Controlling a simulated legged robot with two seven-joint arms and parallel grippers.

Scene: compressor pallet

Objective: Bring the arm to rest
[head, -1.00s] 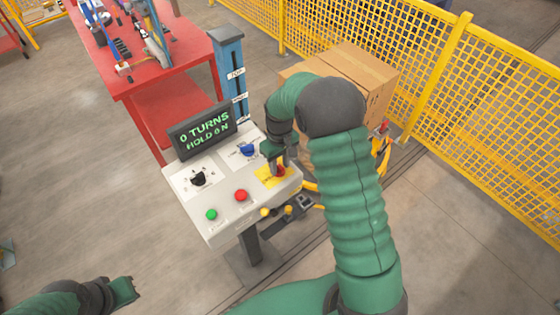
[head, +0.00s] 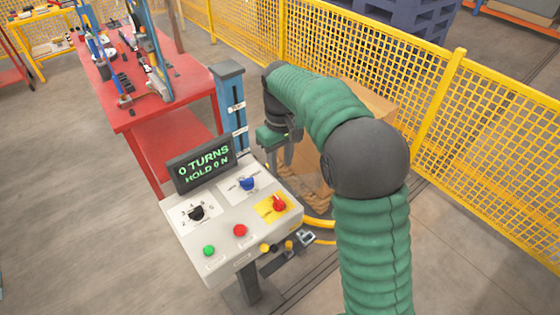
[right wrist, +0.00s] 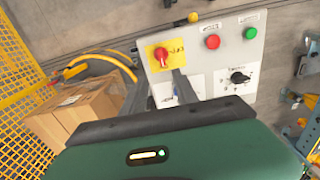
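My right gripper (head: 279,160) is raised above and behind the back right corner of the control panel (head: 223,222), apart from it. It is empty, and in the right wrist view its two fingers (right wrist: 158,88) stand apart with a gap between them. The red rotary switch (head: 279,203) on its yellow plate is free of the gripper; it also shows in the right wrist view (right wrist: 161,55). My left gripper is out of view.
A blue post (head: 230,105) stands behind the panel, close to my right gripper. A red table (head: 160,116) with parts is at the back left. Cardboard boxes (right wrist: 83,105) and a yellow mesh fence (head: 490,130) lie right of the panel. The floor at left is clear.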

